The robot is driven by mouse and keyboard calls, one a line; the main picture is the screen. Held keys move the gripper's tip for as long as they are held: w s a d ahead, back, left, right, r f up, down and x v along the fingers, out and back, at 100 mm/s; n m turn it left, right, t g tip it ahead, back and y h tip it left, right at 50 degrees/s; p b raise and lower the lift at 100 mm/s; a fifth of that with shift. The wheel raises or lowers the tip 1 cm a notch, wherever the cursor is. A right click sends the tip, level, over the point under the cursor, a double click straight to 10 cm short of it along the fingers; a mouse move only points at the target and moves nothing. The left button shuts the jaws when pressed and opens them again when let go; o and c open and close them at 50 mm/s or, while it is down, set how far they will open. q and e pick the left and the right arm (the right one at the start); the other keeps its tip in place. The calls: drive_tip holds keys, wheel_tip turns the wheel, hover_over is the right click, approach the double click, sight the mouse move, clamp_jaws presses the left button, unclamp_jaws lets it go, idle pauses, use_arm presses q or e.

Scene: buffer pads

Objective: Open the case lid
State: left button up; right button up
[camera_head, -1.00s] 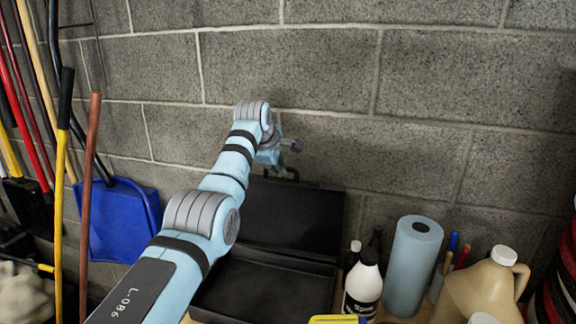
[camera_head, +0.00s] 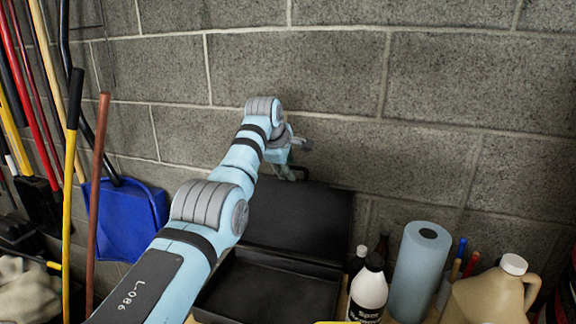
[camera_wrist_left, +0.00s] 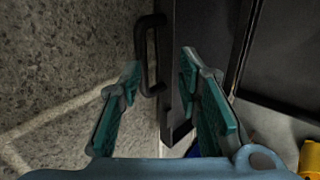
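The black case stands open, its lid (camera_head: 298,222) raised and leaning back near the block wall. Its shallow base (camera_head: 268,290) lies in front and looks empty. My left gripper (camera_head: 292,170) is at the lid's top edge, partly hidden by its own wrist. In the left wrist view, its two teal-padded fingers (camera_wrist_left: 159,68) are spread apart, one on each side of the lid's dark handle (camera_wrist_left: 140,52). The lid's edge (camera_wrist_left: 172,95) runs close beside the right finger. I see no grip on the handle. My right gripper is not in view.
A white bottle (camera_head: 368,290), a blue paper roll (camera_head: 419,270) and a beige jug (camera_head: 492,295) stand to the right of the case. A blue dustpan (camera_head: 125,220) and long-handled tools are at left. The block wall (camera_head: 420,90) is close behind the lid.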

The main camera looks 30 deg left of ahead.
use_arm(q)
drive_tip(key=v, duration=1.2)
drive_tip(key=shift+w, duration=0.1)
